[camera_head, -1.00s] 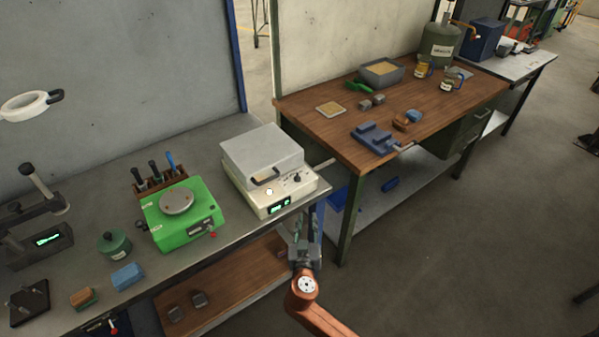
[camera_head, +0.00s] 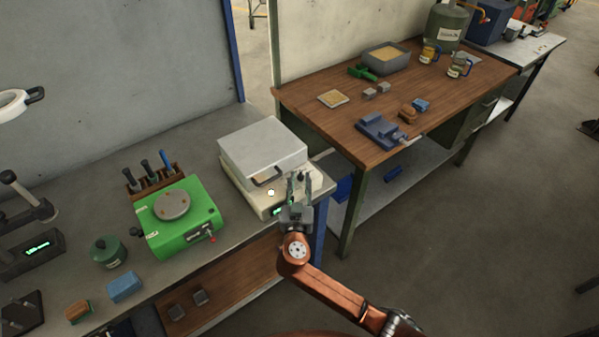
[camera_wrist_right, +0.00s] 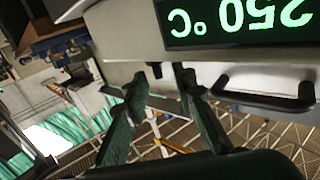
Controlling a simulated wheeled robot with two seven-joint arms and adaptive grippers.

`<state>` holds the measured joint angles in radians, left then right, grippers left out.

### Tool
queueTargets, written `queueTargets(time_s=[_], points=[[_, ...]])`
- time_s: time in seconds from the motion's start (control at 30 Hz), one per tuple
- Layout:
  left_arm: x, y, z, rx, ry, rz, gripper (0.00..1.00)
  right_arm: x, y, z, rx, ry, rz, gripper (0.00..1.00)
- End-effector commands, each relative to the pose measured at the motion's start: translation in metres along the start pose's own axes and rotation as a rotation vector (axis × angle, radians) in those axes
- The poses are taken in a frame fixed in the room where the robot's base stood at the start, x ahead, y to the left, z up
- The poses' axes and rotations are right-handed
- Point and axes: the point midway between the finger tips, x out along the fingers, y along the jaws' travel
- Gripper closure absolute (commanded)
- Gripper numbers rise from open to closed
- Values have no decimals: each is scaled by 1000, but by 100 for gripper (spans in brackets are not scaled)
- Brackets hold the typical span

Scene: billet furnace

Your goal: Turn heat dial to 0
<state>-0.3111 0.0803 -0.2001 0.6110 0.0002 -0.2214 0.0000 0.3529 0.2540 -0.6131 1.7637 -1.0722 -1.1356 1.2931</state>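The furnace (camera_head: 262,148) sits at the right end of the grey bench, with a grey lid and a cream base. Its green-lit display reads 250 °C, upside down in the right wrist view (camera_wrist_right: 240,22). The heat dial (camera_head: 302,175) is a small dark knob on the base, partly hidden by my right gripper. My right gripper (camera_head: 300,183) is open, its fingertips at the dial's area. In the wrist view a small dark knob (camera_wrist_right: 157,70) shows between the two fingers; contact cannot be told. My left gripper is not in view.
The lid's dark handle (camera_head: 267,178) is close to the left of my right gripper. A green device (camera_head: 180,222) stands left of the furnace. A wooden table (camera_head: 320,120) with small items stands at the right, and the floor before it is clear.

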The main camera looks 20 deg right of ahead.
Motion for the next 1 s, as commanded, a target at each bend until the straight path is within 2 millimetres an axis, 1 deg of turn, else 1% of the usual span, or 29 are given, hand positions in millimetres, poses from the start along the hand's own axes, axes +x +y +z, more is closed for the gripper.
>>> queueTargets(time_s=[0.03,0.1,0.23,0.4,0.57,0.67,0.93,1.0], points=[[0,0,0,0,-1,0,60,9,1,-1,-2,3,2,75],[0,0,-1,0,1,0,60,18,1,-1,-3,2,1,75],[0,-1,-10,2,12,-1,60,30,0,0,-1,1,0,75],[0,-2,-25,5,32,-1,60,34,-1,0,0,-1,-2,75],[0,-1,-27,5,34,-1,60,34,-2,0,0,-1,-4,75],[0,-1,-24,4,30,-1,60,34,-2,0,0,-1,-4,81],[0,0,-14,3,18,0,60,34,-2,0,0,-1,-4,99],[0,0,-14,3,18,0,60,34,-2,0,0,-1,-4,100]])
